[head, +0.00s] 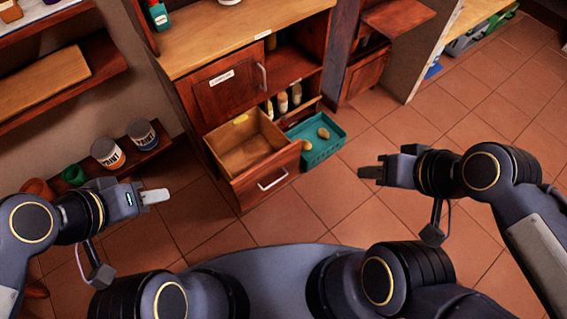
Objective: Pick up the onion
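Two small tan, rounded items lie in a teal basket (336,143) at the centre. One tan item (323,132) is at the back and the other tan item (306,144) is nearer the front. They look like onions or potatoes; I cannot tell which at this size. My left gripper (156,197) is over the floor to the left of the open drawer, well apart from the basket. My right gripper (370,172) is to the right of the basket and nearer me, touching nothing visible.
An open wooden drawer (275,179) juts out just left of the basket. Several bottles (283,102) stand in the cabinet behind. Paint cans (108,153) sit on a low shelf at the left. Tiled floor (420,127) is clear at the right.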

